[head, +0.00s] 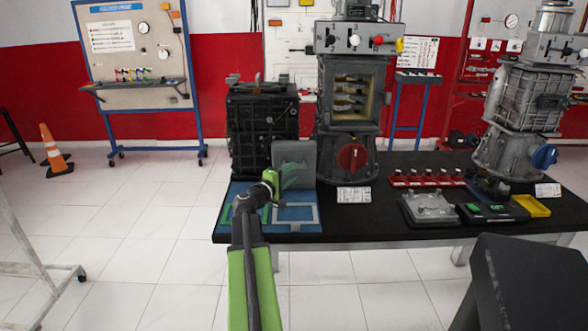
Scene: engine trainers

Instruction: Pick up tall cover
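A tall grey cover (297,160), a flat upright panel, shows at the table's left end, in front of a black engine block. It is above the rear part of a blue mat (305,228). My gripper (272,187) is at the cover's lower left side, over the mat, and overlaps its edge in the picture. The fingertips are small and partly hidden by my green arm, so I cannot tell whether they touch the cover or are open or shut.
The black engine block (262,125) stands close behind the cover. A grey engine trainer (350,95) with a red disc is to its right. Red parts (428,178), a grey part (428,207) and a yellow tray (531,206) lie farther right. Dark table (365,222) surface is bare mid-front.

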